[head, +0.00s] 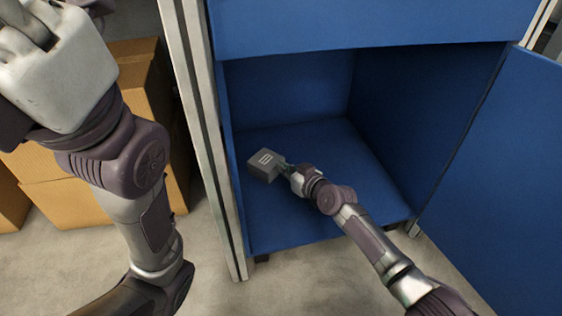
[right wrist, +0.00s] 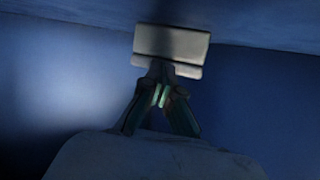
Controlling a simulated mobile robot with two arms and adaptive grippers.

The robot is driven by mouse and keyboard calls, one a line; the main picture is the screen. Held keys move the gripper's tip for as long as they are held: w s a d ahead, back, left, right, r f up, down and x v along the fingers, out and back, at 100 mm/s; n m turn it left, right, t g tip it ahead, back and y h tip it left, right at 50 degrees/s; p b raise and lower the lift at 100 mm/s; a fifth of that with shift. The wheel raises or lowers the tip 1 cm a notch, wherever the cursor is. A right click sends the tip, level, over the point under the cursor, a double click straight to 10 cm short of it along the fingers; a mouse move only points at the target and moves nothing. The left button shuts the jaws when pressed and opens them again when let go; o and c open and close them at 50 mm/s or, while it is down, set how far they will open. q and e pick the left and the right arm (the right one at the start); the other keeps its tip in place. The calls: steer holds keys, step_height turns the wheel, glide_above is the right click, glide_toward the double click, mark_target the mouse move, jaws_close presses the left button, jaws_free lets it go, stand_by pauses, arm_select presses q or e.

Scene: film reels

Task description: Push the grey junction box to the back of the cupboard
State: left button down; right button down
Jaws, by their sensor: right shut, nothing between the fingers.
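The grey junction box (head: 264,164) sits on the floor of the blue cupboard (head: 330,228), in its left part, with bare floor behind it. It also shows in the right wrist view (right wrist: 171,47), straight beyond the fingertips. My right gripper (head: 285,168) reaches into the cupboard from the front right. Its fingers are shut and empty, with the tips at the near right side of the box, touching it or very close. In the right wrist view the fingertips (right wrist: 161,94) overlap the box's lower edge. My left arm is at the left of the head view; its gripper is out of frame.
The cupboard door (head: 500,170) stands open at the right. A grey metal post (head: 205,140) runs along the cupboard's left edge. Cardboard boxes (head: 140,75) stand on the floor to the left. The cupboard floor is otherwise clear.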

steer(key=shift+w+f, duration=0.35)
steer(key=shift+f, duration=0.2)
steer(key=shift+w+f, duration=0.35)
steer(key=shift+f, duration=0.2)
steer(key=shift+w+a, duration=0.25)
steer(key=shift+w, duration=0.3)
steer(key=shift+w+g, duration=0.3)
steer(key=shift+w, duration=0.45)
steer(key=s+r+p, duration=0.1)
steer(key=p, duration=0.1)
steer(key=s+p, duration=0.1)
steer(key=p, duration=0.1)
steer(key=s+d+r+p, duration=0.1)
steer(key=s+p, duration=0.1)
steer(key=p, duration=0.1)
steer(key=shift+d+r, duration=0.1)
steer(key=shift+r, duration=0.25)
steer(key=shift+s+d+r, duration=0.1)
steer(key=shift+s+r, duration=0.1)
steer(key=shift+s, duration=0.05)
